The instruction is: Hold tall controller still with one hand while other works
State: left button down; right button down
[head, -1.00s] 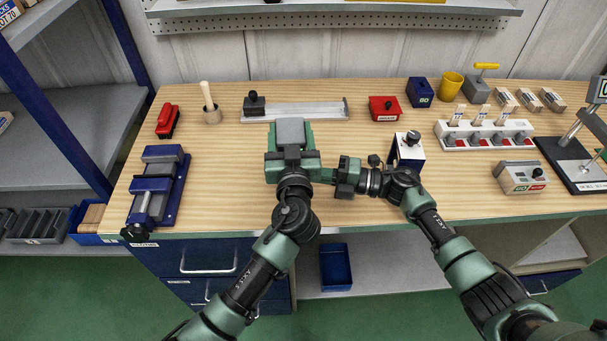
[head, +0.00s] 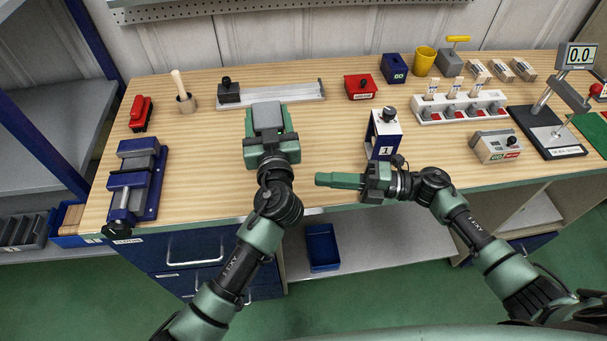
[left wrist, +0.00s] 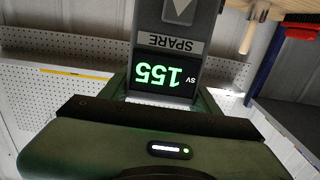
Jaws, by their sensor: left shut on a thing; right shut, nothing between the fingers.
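A grey controller (head: 267,117) stands between the fingers of my left gripper (head: 270,138) on the front middle of the bench. My right gripper (head: 320,180) is shut and empty near the bench's front edge. Its fingers point left, apart from the left gripper and the controller.
A blue and white box with a black knob and a "1" (head: 384,135) stands just behind my right gripper. A blue vise (head: 136,178) is at left. A white strip with several switches (head: 458,107), a grey switch box (head: 495,147) and a display stand (head: 545,130) are at right.

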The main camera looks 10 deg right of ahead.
jog(key=shift+s+a+r+m, duration=0.2)
jog(key=shift+r+m, duration=0.1)
jog(key=shift+r, duration=0.2)
jog(key=x, duration=0.7)
jog(key=shift+w+f, duration=0.1)
jog(key=shift+d+f, duration=0.1)
jog(key=shift+d, duration=0.05)
jog(key=v, duration=0.8)
dwell(1.8)
jog(key=shift+w+f+n, duration=0.4)
jog(key=shift+f+n, duration=0.05)
jog(key=shift+n, duration=0.05)
